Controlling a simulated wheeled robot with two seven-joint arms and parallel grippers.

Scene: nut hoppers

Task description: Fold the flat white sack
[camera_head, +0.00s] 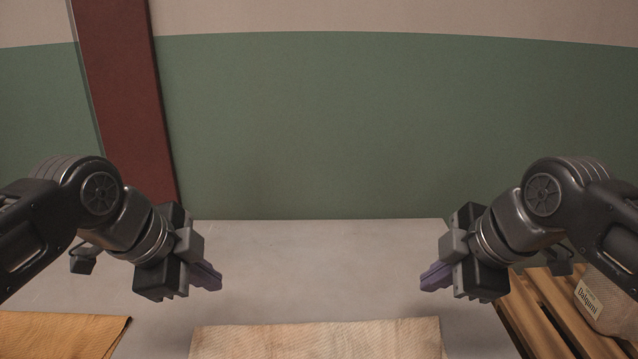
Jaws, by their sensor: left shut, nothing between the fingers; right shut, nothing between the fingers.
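A flat, pale beige-white sack (318,339) lies on the grey table (318,265) at the bottom middle of the head view. Only its far part shows; the rest is cut off by the lower edge of the picture. My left gripper (214,277) is shut and empty, above the table beyond the sack's left end. My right gripper (429,279) is shut and empty, above the table beyond the sack's right end. Neither gripper appears to touch the sack.
An orange-tan cloth or sack (62,334) lies at the lower left. At the right is a slatted wooden pallet (540,310) with a labelled, filled sack (603,300) on it. A green and beige wall (320,130) with a red post (125,100) stands behind. The table's middle is clear.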

